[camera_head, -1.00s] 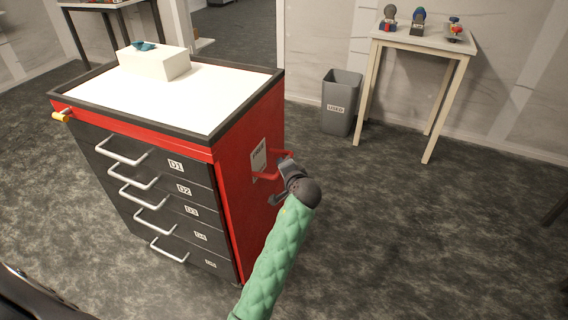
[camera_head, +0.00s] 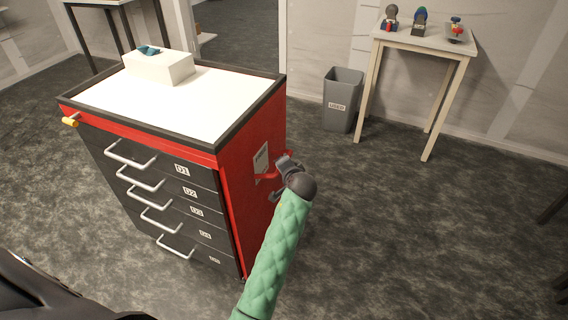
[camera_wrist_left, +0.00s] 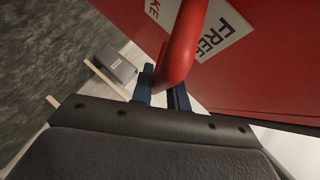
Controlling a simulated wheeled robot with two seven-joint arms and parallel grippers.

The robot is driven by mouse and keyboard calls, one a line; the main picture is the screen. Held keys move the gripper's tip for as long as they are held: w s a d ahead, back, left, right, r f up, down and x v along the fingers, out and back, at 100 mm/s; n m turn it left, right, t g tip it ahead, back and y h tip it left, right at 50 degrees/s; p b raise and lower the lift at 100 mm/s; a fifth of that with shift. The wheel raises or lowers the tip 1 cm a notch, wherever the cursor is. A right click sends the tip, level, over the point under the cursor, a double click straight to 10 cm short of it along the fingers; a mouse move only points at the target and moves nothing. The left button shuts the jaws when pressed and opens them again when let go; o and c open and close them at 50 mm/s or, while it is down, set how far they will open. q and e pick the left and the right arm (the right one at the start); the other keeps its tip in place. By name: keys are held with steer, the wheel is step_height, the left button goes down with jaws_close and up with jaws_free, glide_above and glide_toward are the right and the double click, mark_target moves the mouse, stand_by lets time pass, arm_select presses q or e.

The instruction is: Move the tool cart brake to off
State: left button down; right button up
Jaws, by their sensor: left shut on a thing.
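The red and black tool cart (camera_head: 250,180) stands at left of centre in the head view. A red handle (camera_head: 268,178) sticks out from its right side beside a white label (camera_head: 261,160). In the left wrist view the red handle (camera_wrist_left: 180,55) passes between the blue fingers of my left gripper (camera_wrist_left: 162,90), which is shut on it. The label (camera_wrist_left: 222,32) there reads "FREE", with other letters cut off. My left arm has a green sleeve in the head view, and its gripper (camera_head: 280,180) is at the handle. My right gripper is out of view.
A white box (camera_head: 158,68) sits on the cart top. A yellow-tipped part (camera_head: 70,121) is at its front left corner. A grey bin (camera_head: 342,100) and a small table (camera_head: 440,42) with several items stand behind at right.

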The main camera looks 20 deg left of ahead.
arm_select(q)
steer(key=shift+r, duration=0.1)
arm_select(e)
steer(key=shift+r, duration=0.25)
arm_select(q)
steer(key=c, duration=1.4)
jaws_free()
steer(key=shift+o, duration=0.2)
